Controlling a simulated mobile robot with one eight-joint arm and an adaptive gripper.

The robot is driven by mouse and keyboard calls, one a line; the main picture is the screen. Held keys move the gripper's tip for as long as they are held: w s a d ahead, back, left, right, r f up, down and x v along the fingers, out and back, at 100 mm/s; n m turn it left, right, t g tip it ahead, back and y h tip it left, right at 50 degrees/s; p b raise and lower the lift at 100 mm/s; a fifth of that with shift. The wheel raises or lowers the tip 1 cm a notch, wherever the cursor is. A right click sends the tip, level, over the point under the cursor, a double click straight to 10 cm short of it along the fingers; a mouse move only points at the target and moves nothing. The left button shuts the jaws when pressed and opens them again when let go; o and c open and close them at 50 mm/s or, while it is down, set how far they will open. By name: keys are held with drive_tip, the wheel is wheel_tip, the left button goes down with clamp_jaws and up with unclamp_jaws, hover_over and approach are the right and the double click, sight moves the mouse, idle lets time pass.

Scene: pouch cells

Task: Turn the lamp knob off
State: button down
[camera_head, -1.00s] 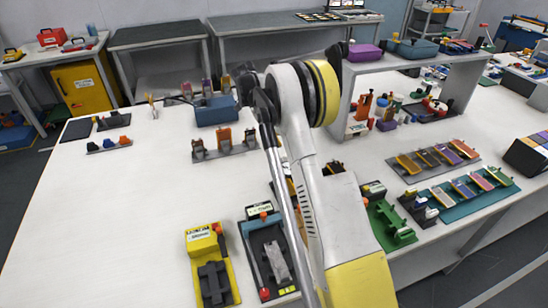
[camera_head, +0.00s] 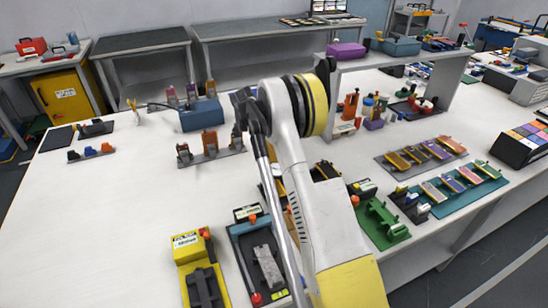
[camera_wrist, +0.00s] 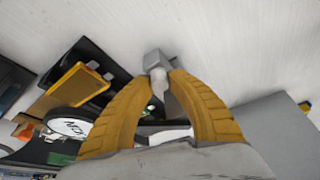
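In the wrist view, my gripper (camera_wrist: 163,76) shows two curved yellow fingers with their tips close together. A small grey block on a pale stem (camera_wrist: 155,60) shows at the fingertips, with the stem between them. I cannot tell whether the fingers touch it, or whether it is the lamp knob. In the head view, my raised arm hides my gripper and what lies behind it. No lamp can be made out for sure in either view.
A yellow box (camera_head: 188,247) and a dark tray with a metal part (camera_head: 267,265) stand at the table's front. A blue box (camera_head: 201,115) and a three-piece rack (camera_head: 210,145) stand farther back. A teal tray (camera_head: 440,212) lies right. The white table (camera_head: 100,215) is bare on the left.

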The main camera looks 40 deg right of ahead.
drive_tip(key=shift+n+t+h+p, duration=0.3)
drive_tip(key=shift+n+t, duration=0.5)
drive_tip(key=shift+n, duration=1.5)
drive_tip(key=c, duration=1.2)
unclamp_jaws()
drive_tip(key=v, duration=1.2)
drive_tip(key=shift+a, duration=0.1)
